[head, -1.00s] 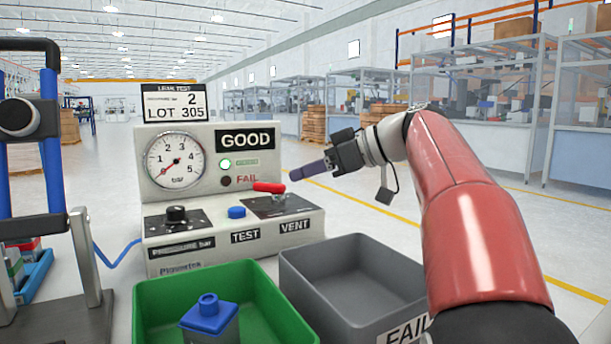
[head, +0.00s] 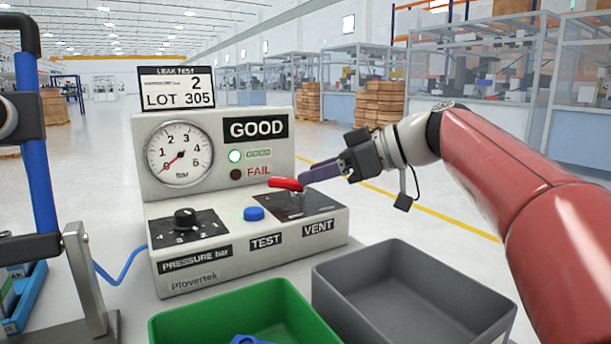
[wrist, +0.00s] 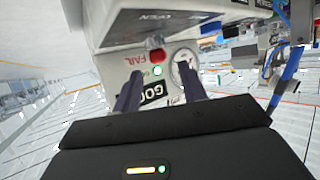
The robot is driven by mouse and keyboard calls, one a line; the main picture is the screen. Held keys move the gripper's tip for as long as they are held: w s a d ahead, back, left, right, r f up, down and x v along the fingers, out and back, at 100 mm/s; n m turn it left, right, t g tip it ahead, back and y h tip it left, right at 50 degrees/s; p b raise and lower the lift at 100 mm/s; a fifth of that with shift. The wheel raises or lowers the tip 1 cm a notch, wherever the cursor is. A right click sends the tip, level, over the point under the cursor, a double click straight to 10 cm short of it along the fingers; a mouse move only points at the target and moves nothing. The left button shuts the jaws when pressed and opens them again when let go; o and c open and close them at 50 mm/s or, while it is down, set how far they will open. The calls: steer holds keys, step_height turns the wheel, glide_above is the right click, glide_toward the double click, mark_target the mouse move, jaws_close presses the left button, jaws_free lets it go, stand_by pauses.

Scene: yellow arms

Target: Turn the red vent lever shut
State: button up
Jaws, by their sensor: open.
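The red vent lever (head: 286,184) stands on a silver stem on the dark VENT plate of the leak tester (head: 240,238). In the head view its handle points left. My gripper (head: 308,175) is at the lever's right end, with its dark fingers pointing left at it. In the wrist view the red lever (wrist: 157,56) shows end-on ahead, in the gap between the two open fingers (wrist: 160,88). The head view cannot tell whether a finger touches it.
A blue TEST button (head: 253,214) and a black pressure knob (head: 186,217) sit left of the lever. The gauge (head: 180,153) needle is near zero. A green bin (head: 180,325) and a grey bin (head: 410,295) stand in front. A blue-posted fixture (head: 38,150) is at left.

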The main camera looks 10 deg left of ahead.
mark_target(293, 179)
steer(key=shift+x, duration=2.1)
jaws_close()
steer(key=shift+n+g, duration=0.7)
steer(key=shift+g, duration=0.1)
jaws_free()
steer(key=shift+d+r, duration=0.1)
steer(key=shift+d, duration=0.05)
